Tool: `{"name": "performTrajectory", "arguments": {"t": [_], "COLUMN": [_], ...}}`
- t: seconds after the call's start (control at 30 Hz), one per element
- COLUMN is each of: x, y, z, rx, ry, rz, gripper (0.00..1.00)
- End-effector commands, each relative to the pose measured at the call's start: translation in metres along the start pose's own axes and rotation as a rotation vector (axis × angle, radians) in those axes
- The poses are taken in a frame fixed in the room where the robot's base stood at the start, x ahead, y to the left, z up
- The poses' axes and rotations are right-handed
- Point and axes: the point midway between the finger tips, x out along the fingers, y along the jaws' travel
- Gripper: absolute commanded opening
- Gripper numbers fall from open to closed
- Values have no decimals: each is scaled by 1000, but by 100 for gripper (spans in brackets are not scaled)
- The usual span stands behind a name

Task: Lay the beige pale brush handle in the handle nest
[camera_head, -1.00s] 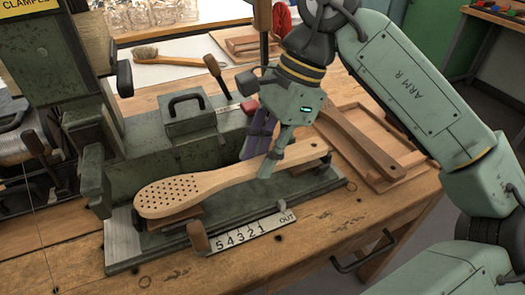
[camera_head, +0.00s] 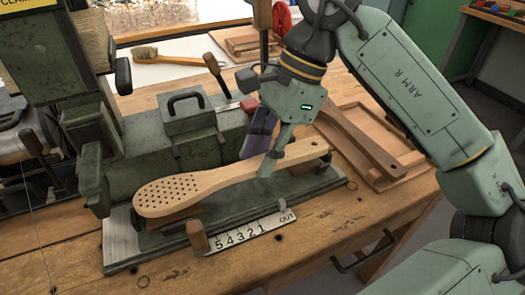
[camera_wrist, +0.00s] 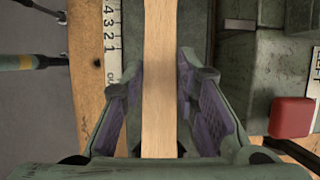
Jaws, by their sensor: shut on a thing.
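The beige pale brush handle (camera_head: 190,192) lies lengthwise over the green fixture plate (camera_head: 160,240), its paddle end with many small holes to the left. Its narrow neck also shows in the wrist view (camera_wrist: 160,60). My gripper (camera_head: 270,163) is shut on the neck, with one finger on each side; both fingers show in the wrist view. Brown wooden supports (camera_head: 163,223) of the nest show under the paddle. I cannot tell whether the handle rests fully on them. The underside is hidden.
A number scale marked OUT (camera_head: 240,236) and a wooden peg (camera_head: 197,236) stand in front of the handle. The green machine block (camera_head: 185,145) is behind. A darker handle (camera_head: 360,140) lies over a wooden tray (camera_head: 400,178) at right. A brush (camera_head: 160,55) lies at the back.

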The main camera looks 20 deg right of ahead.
Motion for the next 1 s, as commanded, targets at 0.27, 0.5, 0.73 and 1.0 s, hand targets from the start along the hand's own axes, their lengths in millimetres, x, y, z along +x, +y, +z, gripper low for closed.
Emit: {"name": "performTrajectory", "arguments": {"t": [0.27, 0.5, 0.73, 1.0], "x": [0, 0, 3, 8], "y": [0, 0, 0, 0], "z": [0, 0, -1, -3], "rx": [-1, -1, -1, -1], "ry": [-1, -1, -1, -1], "rz": [-1, -1, -1, -1], "gripper": [0, 0, 0, 0]}}
